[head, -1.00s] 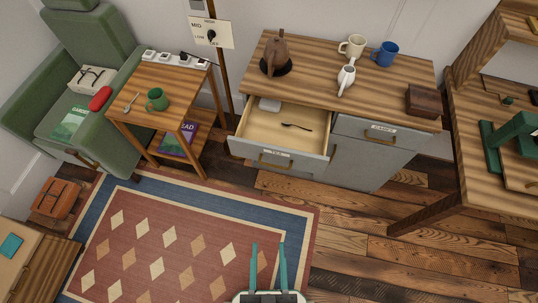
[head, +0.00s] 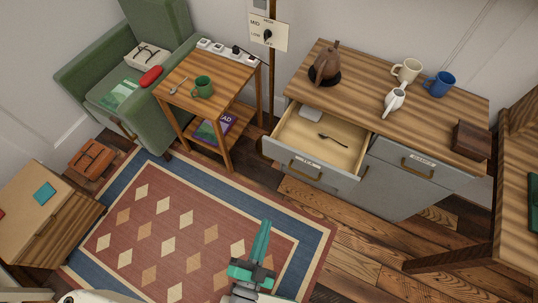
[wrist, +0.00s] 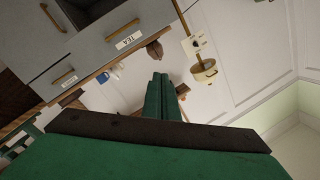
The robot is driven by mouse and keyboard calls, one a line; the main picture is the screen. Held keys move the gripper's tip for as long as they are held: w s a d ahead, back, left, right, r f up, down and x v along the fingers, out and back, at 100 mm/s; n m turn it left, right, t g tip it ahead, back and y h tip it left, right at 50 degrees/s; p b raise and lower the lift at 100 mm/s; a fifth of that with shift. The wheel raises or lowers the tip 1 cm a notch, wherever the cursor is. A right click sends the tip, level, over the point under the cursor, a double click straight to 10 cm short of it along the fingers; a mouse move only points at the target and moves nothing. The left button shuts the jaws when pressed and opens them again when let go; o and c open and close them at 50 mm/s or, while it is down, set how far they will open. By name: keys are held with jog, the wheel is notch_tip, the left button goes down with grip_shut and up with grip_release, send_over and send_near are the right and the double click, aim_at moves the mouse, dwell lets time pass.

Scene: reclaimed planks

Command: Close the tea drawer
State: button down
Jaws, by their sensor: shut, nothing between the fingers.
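The tea drawer (head: 318,143) of the grey cabinet stands pulled open in the head view, with a dark fork (head: 332,140) and a small pale box (head: 311,114) inside. Its brass handle (head: 305,170) is on the front, beside a white label. In the wrist view the TEA label (wrist: 128,40) and the handle (wrist: 122,29) show at the upper left, turned sideways. My gripper (head: 263,232), with green fingers, is shut and empty. In the head view it appears over the rug, in front of the drawer and apart from it. Its fingers also show in the wrist view (wrist: 161,82).
A small side table (head: 186,103) and green armchair (head: 150,60) are at the left. The rug (head: 185,230) is clear.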

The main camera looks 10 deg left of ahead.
jog(key=w+a+f+m+h, duration=0.2)
jog(key=w+a+f+m, duration=0.35)
jog(key=w, duration=0.25)
jog(key=w+a+f+m+h, duration=0.2)
jog(key=w+a+f+m, duration=0.25)
jog(key=w+m, duration=0.3)
send_near(271, 149)
jog(key=shift+g, duration=0.3)
jog(key=x, duration=0.4)
jog(key=r+x, duration=0.1)
jog(key=x, duration=0.1)
jog(key=shift+w, duration=0.25)
jog(key=shift+d, duration=0.1)
